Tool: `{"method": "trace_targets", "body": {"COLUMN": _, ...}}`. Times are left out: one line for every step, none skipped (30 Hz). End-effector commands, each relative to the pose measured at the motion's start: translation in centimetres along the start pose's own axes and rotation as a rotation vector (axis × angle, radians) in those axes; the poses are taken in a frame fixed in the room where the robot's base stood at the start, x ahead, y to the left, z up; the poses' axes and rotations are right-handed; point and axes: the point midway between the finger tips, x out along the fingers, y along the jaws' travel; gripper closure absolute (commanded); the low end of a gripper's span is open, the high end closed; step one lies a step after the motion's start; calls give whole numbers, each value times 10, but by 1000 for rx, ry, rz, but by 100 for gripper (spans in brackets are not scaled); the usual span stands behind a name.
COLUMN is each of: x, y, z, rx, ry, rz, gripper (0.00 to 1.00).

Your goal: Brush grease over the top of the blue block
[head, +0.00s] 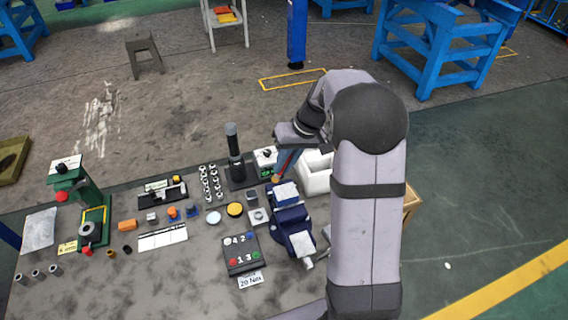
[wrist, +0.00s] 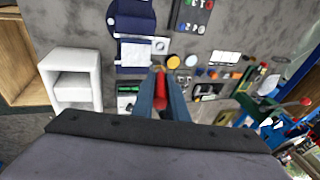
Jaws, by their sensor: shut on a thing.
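My gripper (head: 284,163) is shut on a thin brush with a red handle (wrist: 178,103) and a tan tip (wrist: 158,69). In the head view the brush tip (head: 275,179) points down, close to the rear pale plate of a dark blue vise-like block (head: 291,216). The blue block (wrist: 132,17) lies beyond the fingers in the wrist view, with pale plates on it. I cannot tell whether the tip touches it. A yellow round tin (head: 235,209) stands left of the block; it also shows in the wrist view (wrist: 173,62). No grease is clearly visible on the block.
A white open bin (head: 318,178) stands behind the block, partly hidden by my arm. A black post (head: 234,150) rises to its left. A dark button panel (head: 241,253) lies in front. A green press (head: 85,195) and several small parts occupy the bench's left.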

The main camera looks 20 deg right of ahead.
Motion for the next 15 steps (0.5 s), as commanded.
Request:
{"method": "trace_targets", "body": {"x": -2, "y": -1, "z": 0, "rx": 0, "ry": -1, "rz": 0, "gripper": 100}}
{"method": "trace_targets", "body": {"x": -3, "y": -1, "z": 0, "rx": 0, "ry": -1, "rz": -1, "gripper": 100}}
{"method": "trace_targets", "body": {"x": -4, "y": -1, "z": -1, "rx": 0, "ry": -1, "rz": -1, "gripper": 100}}
{"method": "trace_targets", "body": {"x": -5, "y": -2, "z": -1, "rx": 0, "ry": -1, "rz": -1, "gripper": 100}}
{"method": "trace_targets", "body": {"x": -6, "y": -2, "z": -2, "rx": 0, "ry": -1, "rz": -1, "gripper": 100}}
{"method": "trace_targets", "body": {"x": -8, "y": -3, "z": -2, "rx": 0, "ry": -1, "rz": -1, "gripper": 100}}
{"method": "trace_targets", "body": {"x": -8, "y": -3, "z": -2, "rx": 0, "ry": -2, "rz": -2, "gripper": 100}}
{"method": "trace_targets", "body": {"x": -9, "y": -3, "z": -2, "rx": 1, "ry": -2, "rz": -2, "gripper": 100}}
{"method": "trace_targets", "body": {"x": -10, "y": -3, "z": -2, "rx": 1, "ry": -1, "rz": -2, "gripper": 100}}
{"method": "trace_targets", "body": {"x": -10, "y": -4, "z": -2, "rx": 1, "ry": -1, "rz": -2, "gripper": 100}}
{"method": "trace_targets", "body": {"x": -10, "y": -4, "z": -2, "rx": 1, "ry": -2, "rz": -2, "gripper": 100}}
{"method": "trace_targets", "body": {"x": -10, "y": -4, "z": -2, "rx": 1, "ry": -2, "rz": -2, "gripper": 100}}
{"method": "trace_targets", "body": {"x": -10, "y": -4, "z": -2, "rx": 0, "ry": -2, "rz": -1, "gripper": 100}}
{"method": "trace_targets", "body": {"x": -10, "y": -3, "z": -2, "rx": 0, "ry": -2, "rz": -1, "gripper": 100}}
{"method": "trace_targets", "body": {"x": -10, "y": -3, "z": -2, "rx": 1, "ry": -2, "rz": -1, "gripper": 100}}
